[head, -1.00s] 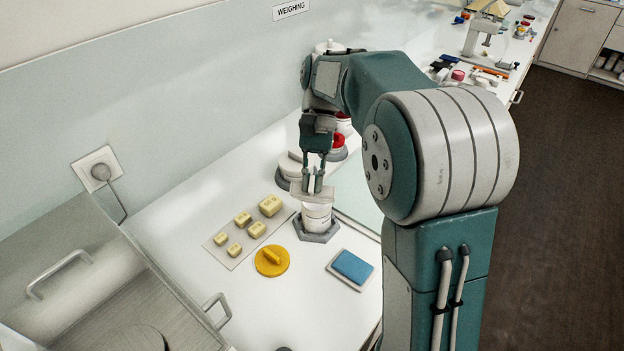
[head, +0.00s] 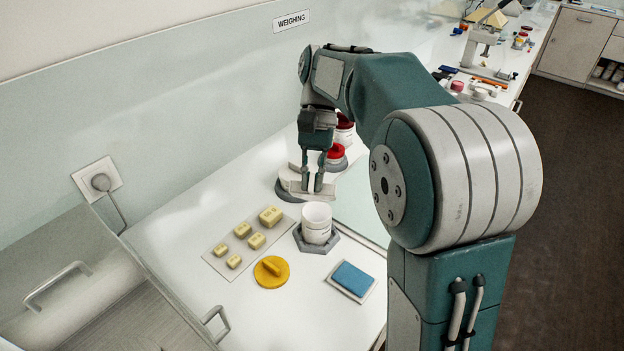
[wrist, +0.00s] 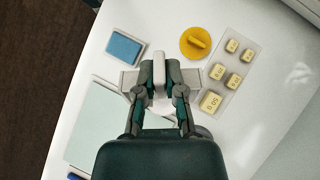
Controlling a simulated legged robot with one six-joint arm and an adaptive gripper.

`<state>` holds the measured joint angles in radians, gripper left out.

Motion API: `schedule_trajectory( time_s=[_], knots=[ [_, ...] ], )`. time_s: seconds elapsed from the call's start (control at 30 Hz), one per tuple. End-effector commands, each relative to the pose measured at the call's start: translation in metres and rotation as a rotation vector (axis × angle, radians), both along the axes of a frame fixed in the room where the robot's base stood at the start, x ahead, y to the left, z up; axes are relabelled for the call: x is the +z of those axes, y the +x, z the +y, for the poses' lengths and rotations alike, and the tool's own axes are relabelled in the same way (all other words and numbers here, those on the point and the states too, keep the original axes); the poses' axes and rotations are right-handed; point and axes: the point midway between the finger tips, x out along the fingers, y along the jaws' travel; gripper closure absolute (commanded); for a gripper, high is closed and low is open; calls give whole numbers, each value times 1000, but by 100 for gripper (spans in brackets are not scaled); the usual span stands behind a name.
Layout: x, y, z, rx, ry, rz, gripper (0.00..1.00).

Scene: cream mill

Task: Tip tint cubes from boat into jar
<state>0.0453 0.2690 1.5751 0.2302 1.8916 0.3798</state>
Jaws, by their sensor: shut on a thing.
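My gripper (head: 319,186) is shut on the white weighing boat (head: 327,194), gripping its raised tab. The boat also shows between the fingers in the wrist view (wrist: 160,92). It is held behind the open white jar (head: 317,221), close to the round balance. The jar stands upright in a grey hexagonal holder (head: 333,245). In the wrist view the jar is hidden behind the boat and fingers. I cannot see any tint cubes in the boat or the jar. A yellow lid with a bar handle (head: 271,271) lies in front of the jar, and also shows in the wrist view (wrist: 194,42).
Several yellow weight blocks (head: 257,241) sit on a pale card left of the jar. A blue pad (head: 352,278) lies to the right front.

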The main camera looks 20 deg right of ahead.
Motion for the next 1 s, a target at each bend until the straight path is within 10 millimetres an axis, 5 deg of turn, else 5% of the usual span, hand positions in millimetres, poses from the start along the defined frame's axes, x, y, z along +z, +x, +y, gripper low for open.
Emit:
schedule_trajectory(
  time_s=[0.8,1.0],
  knots=[
    [43,-24,11,7,-340,-776,100],
    [47,-26,11,5,-381,-858,100]
  ],
)
